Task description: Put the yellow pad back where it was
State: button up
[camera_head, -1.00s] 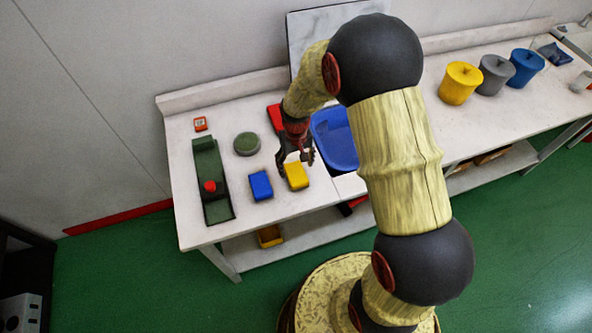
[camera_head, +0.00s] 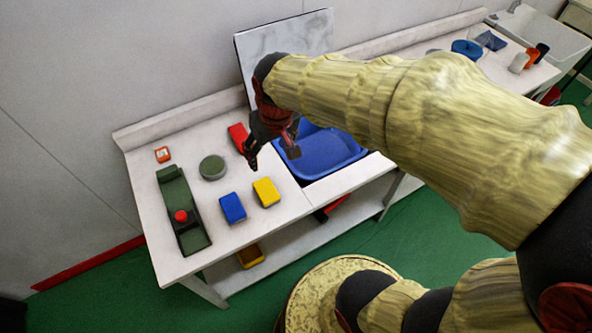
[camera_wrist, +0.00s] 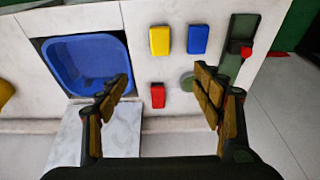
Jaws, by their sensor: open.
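The yellow pad (camera_head: 266,192) lies flat on the white table, just right of the blue pad (camera_head: 232,208) and left of the blue basin. In the wrist view the yellow pad (camera_wrist: 160,41) is beyond the fingertips, beside the blue pad (camera_wrist: 197,39). My gripper (camera_head: 272,152) is above the table near the red pad (camera_head: 238,137) and the basin's left edge. It is open and empty; its fingers (camera_wrist: 160,88) are spread wide in the wrist view, with the red pad (camera_wrist: 158,96) showing between them, apart from both.
A blue basin (camera_head: 325,152) is set into the table. A grey marbled board (camera_head: 285,45) stands behind it. A green device (camera_head: 182,208) with a red knob, a round green object (camera_head: 212,167) and a small orange-red box (camera_head: 162,154) are at left. An orange tray (camera_head: 250,256) is below.

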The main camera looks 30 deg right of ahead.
jog(key=s+r+t, duration=0.2)
jog(key=s+r, duration=0.5)
jog(key=s, duration=0.6)
jog(key=shift+t, duration=0.3)
jog(key=shift+w, duration=0.1)
notch_tip(320, 180, down, 7)
jog(key=b, duration=0.7)
